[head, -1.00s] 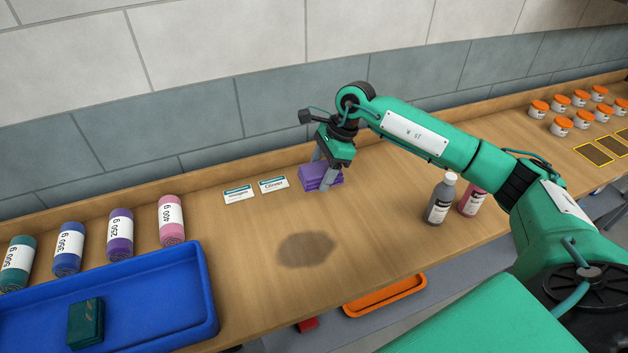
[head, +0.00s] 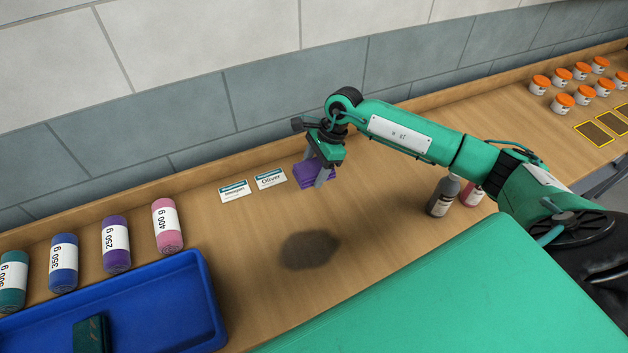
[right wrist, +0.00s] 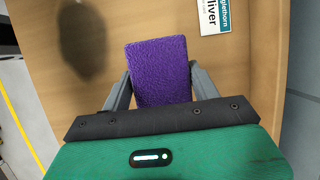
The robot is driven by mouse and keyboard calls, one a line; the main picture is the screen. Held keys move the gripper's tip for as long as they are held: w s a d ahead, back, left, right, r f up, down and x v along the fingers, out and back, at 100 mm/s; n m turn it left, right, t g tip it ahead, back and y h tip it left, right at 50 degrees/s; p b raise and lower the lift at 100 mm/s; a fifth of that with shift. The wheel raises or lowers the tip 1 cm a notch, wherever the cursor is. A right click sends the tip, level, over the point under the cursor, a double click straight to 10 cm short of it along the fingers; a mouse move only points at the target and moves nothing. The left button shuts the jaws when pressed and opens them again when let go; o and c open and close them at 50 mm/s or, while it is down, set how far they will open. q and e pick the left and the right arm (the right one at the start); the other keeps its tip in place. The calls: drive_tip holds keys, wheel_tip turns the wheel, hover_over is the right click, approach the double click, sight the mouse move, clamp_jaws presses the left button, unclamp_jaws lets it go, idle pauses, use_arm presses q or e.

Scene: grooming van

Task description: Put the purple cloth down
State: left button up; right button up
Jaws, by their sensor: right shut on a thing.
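The purple cloth (head: 312,174) is a folded block between the fingers of my right gripper (head: 322,172), over the back part of the wooden counter. In the right wrist view the purple cloth (right wrist: 160,70) lies between the two grey fingers of my right gripper (right wrist: 160,88), which is shut on it. I cannot tell whether the cloth's underside touches the counter. My left gripper is not in view.
A dark stain (head: 309,250) marks the counter in front. A grey bottle (head: 442,196) and a pink one are to the right. Rolled towels (head: 116,243) and a blue tray (head: 205,300) are at left.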

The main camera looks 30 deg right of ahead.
sight(310, 196)
wheel_tip(310, 196, down, 3)
drive_tip(key=shift+f+p, duration=0.2)
drive_tip(key=shift+p, duration=0.15)
wheel_tip(310, 196, down, 4)
drive_tip(key=shift+f+p, duration=0.25)
drive_tip(key=shift+p, duration=0.45)
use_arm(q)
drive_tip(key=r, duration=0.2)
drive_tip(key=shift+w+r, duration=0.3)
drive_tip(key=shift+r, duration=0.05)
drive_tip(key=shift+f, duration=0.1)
